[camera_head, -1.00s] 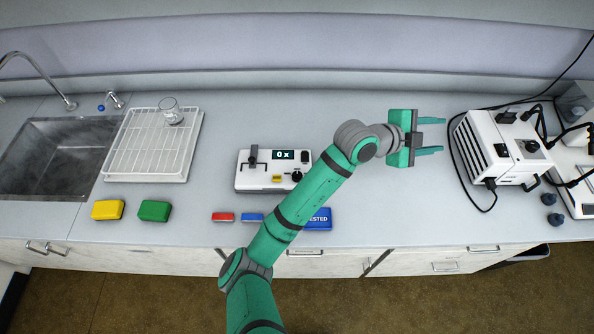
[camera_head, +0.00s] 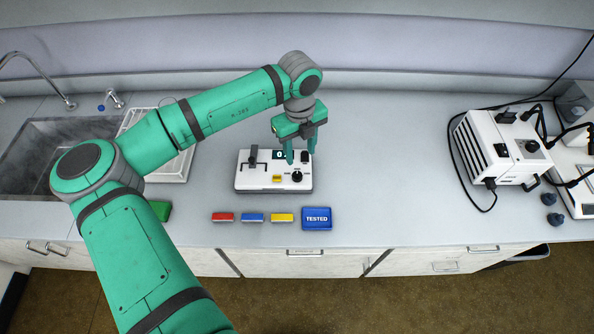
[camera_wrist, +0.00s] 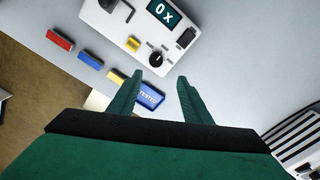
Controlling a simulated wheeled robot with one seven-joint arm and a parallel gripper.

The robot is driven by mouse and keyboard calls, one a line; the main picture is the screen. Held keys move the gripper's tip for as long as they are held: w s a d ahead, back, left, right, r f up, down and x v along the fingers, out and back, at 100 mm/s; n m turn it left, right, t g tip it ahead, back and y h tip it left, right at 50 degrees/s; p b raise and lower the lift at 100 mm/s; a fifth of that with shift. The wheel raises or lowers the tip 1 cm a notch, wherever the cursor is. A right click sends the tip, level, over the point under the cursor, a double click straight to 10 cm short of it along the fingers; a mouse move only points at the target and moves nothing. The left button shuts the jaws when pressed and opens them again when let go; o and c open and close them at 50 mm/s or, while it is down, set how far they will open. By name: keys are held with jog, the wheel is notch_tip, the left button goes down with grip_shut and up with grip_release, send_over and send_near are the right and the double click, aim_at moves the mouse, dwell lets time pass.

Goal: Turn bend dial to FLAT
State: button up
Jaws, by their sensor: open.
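A white tester device (camera_head: 244,181) stands on the bench in the head view, and its body also shows at the top of the wrist view (camera_wrist: 98,14). A round black dial (camera_head: 297,176) with a pointer mark is at its front right; it shows too in the wrist view (camera_wrist: 155,59). I cannot read its scale marks. The device's display (camera_wrist: 164,13) reads "0 x". My gripper (camera_head: 298,159) is open and empty, pointing down over the right part of the device. In the wrist view the dial appears just beyond and between the fingertips (camera_wrist: 159,77), apart from them.
Red (camera_head: 223,217), blue (camera_head: 252,217) and yellow (camera_head: 282,217) blocks and a blue "TESTED" block (camera_head: 317,218) lie in front of the device. A white cabled instrument (camera_head: 500,150) stands at right. The bench between is clear.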

aim_at(297, 175)
jog(key=f, duration=1)
jog(key=shift+a+f, duration=0.35)
jog(key=shift+a, duration=0.05)
jog(key=c, duration=1)
